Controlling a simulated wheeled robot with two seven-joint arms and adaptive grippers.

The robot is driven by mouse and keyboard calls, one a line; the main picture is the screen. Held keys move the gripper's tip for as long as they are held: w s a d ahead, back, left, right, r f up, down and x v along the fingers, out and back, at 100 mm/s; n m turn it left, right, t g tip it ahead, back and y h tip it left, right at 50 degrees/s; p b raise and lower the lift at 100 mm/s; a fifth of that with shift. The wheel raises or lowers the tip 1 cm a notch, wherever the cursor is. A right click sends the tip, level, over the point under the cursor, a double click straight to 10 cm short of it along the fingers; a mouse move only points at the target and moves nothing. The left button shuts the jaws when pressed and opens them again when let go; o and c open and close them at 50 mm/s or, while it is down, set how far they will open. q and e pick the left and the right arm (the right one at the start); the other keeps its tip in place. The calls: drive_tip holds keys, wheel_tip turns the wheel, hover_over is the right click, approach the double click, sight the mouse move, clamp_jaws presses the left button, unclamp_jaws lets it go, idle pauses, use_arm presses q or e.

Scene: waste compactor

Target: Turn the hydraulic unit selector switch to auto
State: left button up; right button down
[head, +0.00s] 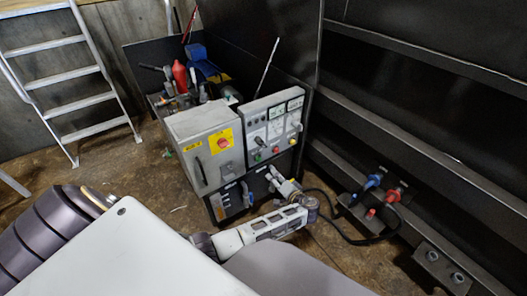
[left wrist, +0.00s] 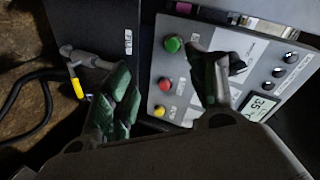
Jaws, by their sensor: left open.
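The grey control panel (head: 272,128) stands upright on the hydraulic unit in the head view. It fills the right of the left wrist view (left wrist: 205,35), with green (left wrist: 172,43), red (left wrist: 165,84) and yellow (left wrist: 160,111) buttons. A black selector switch (left wrist: 238,65) shows there, partly hidden by the right-hand finger; its setting is unreadable. My left gripper (head: 272,173) is low in front of the panel. In the left wrist view, its green-padded fingers (left wrist: 163,90) are spread with nothing between them. Contact with the switch cannot be told. My right gripper is out of view.
A grey cabinet with a red-and-yellow switch (head: 223,143) adjoins the panel. A display (left wrist: 262,107) and black knobs (left wrist: 285,66) sit near the selector. Hose couplings (head: 372,195) and a black hose lie right of my arm. A ladder (head: 72,80) stands left.

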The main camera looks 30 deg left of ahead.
sight(265, 147)
use_arm(q)
wheel_tip(265, 147, up, 10)
drive_tip(key=w+d+n+y+b, duration=0.1)
drive_tip(key=n+y+b, duration=0.3)
drive_tip(key=n+b, duration=0.1)
drive_tip(key=shift+w+d+b, duration=0.15)
drive_tip(key=shift+d+b, duration=0.2)
drive_tip(key=shift+b, duration=0.15)
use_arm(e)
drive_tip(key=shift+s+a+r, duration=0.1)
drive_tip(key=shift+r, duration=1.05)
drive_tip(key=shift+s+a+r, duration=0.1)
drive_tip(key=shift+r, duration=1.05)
use_arm(q)
drive_tip(key=shift+f, duration=0.1)
drive_tip(key=shift+a, duration=0.15)
drive_tip(key=b+x, duration=0.1)
drive_tip(key=x, duration=1)
drive_tip(key=shift+a+b, duration=0.2)
drive_tip(key=shift+b, duration=0.2)
drive_tip(key=shift+x, duration=1.1)
drive_tip(key=shift+w, duration=0.1)
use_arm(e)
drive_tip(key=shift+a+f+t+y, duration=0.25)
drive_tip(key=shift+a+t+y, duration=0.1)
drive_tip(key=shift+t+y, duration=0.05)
use_arm(q)
drive_tip(key=shift+c, duration=0.5)
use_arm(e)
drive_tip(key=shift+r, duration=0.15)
